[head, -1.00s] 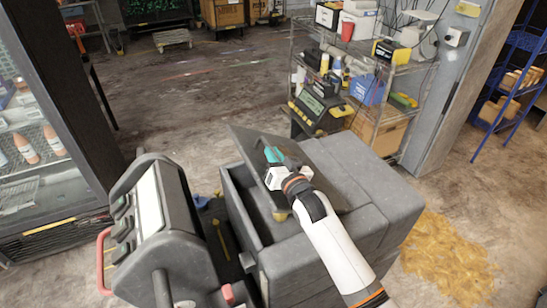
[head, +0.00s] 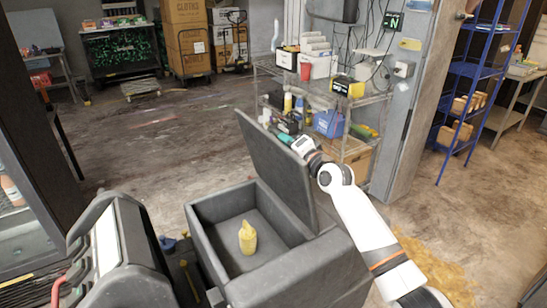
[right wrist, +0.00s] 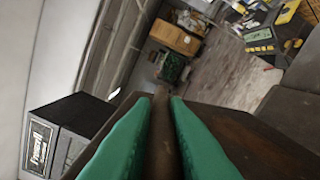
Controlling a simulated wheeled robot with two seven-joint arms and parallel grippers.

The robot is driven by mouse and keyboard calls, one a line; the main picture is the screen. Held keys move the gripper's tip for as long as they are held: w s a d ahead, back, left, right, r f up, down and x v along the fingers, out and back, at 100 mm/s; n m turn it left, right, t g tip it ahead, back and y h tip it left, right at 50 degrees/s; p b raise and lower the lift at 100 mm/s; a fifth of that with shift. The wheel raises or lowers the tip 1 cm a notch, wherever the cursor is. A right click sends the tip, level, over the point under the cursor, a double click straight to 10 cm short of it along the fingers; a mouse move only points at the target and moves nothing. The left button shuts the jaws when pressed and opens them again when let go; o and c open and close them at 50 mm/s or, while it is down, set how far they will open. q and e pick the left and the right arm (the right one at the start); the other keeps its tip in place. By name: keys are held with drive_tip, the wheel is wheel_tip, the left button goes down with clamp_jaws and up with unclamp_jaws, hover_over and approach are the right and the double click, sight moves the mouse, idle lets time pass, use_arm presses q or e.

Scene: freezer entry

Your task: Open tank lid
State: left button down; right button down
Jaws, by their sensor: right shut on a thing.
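The grey tank (head: 290,285) stands in the lower middle of the head view with its top open. Its dark lid (head: 276,172) stands steeply raised along the tank's right side. My right gripper (head: 283,137) is at the lid's upper edge, shut on it. In the right wrist view, the green fingers (right wrist: 162,110) close on both sides of the lid's edge, and the lid (right wrist: 265,145) spreads away to the lower right. A small yellow thing (head: 248,238) is on the tank floor. My left gripper is not in view.
A dark machine with a pale panel (head: 106,240) stands close left of the tank. A wire shelf (head: 372,98) with boxes stands behind the lid, and a blue rack (head: 466,95) is farther right. Yellow spill (head: 440,270) covers floor at right. Open floor lies beyond the tank.

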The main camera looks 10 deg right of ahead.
drive_tip(key=shift+w+d+f+m+b, duration=0.1)
drive_tip(key=shift+w+d+m+b, duration=0.35)
drive_tip(key=shift+d, duration=0.4)
drive_tip(key=shift+w+d+m+b, duration=0.25)
drive_tip(key=shift+d+m+b, duration=0.15)
drive_tip(key=shift+d+b, duration=0.35)
drive_tip(key=shift+w+d+f+m+b, duration=0.1)
drive_tip(key=shift+w+d+m+b, duration=0.3)
drive_tip(key=shift+d, duration=0.55)
drive_tip(key=c, duration=1.5)
unclamp_jaws()
drive_tip(key=shift+o, duration=0.2)
drive_tip(key=shift+s, duration=0.1)
drive_tip(key=b+v, duration=0.2)
drive_tip(key=v, duration=1)
